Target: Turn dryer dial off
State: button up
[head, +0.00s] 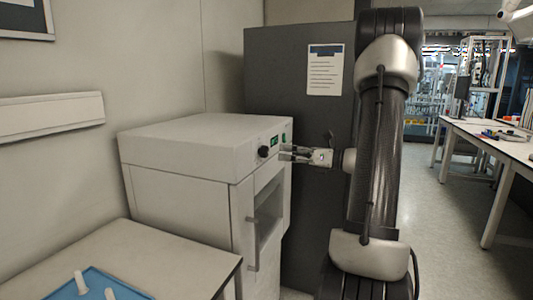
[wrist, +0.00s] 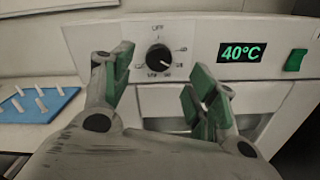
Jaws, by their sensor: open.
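The dryer (head: 180,150) is a white cabinet with a handled, windowed door. Its black dial (wrist: 159,58) sits on the front panel, with OFF printed above it and other marks around it. The dial's pale pointer seems to face lower right, away from OFF. The dial also shows in the head view (head: 263,152). The green display (wrist: 242,51) reads 40°C. My gripper (wrist: 161,78) is open and empty, its green-padded fingers spread either side of the dial in the wrist view. In the head view my gripper (head: 283,153) is just in front of the panel; contact with the dial cannot be told.
A green switch (wrist: 295,60) is right of the display. A table (head: 190,262) at the front left holds a blue tray (head: 90,287) with white pieces. A dark cabinet (head: 300,75) stands behind the dryer. The floor (head: 450,225) to the right is open, before a workbench (head: 500,145).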

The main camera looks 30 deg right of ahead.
aim_at(267, 151)
jog(key=x, duration=0.7)
jog(key=shift+w+a, duration=0.2)
jog(key=shift+w, duration=0.05)
jog(key=c, duration=1)
